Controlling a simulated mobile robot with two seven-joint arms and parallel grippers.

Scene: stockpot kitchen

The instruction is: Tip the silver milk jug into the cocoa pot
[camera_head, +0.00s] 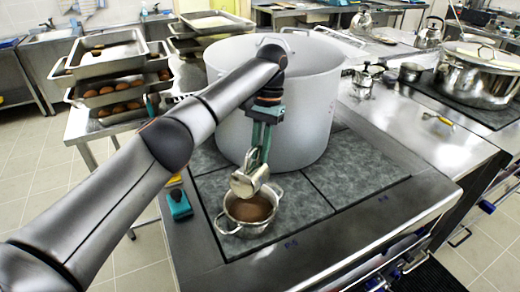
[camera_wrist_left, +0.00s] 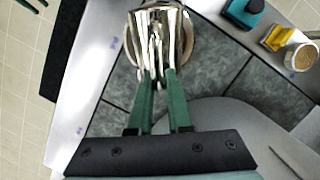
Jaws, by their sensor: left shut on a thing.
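The silver milk jug (camera_head: 243,186) is held by my left gripper (camera_head: 258,166), whose green fingers are shut on it. The jug is over the back-left part of the cocoa pot (camera_head: 231,228) and looks tilted. The pot is a small silver pan with two handles and brown cocoa inside, standing on the dark cooktop. In the left wrist view the jug (camera_wrist_left: 158,32) is between the fingertips (camera_wrist_left: 156,78) and hides most of the pot (camera_wrist_left: 190,45). No stream of milk can be made out. My right gripper does not show.
A large grey stockpot (camera_head: 300,115) stands right behind my left gripper. A teal object (camera_head: 179,205) and a yellow one (camera_wrist_left: 278,38) lie left of the pot. Trays of brown round items (camera_head: 112,88) stand at the left. The cooktop (camera_head: 350,170) to the right is clear.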

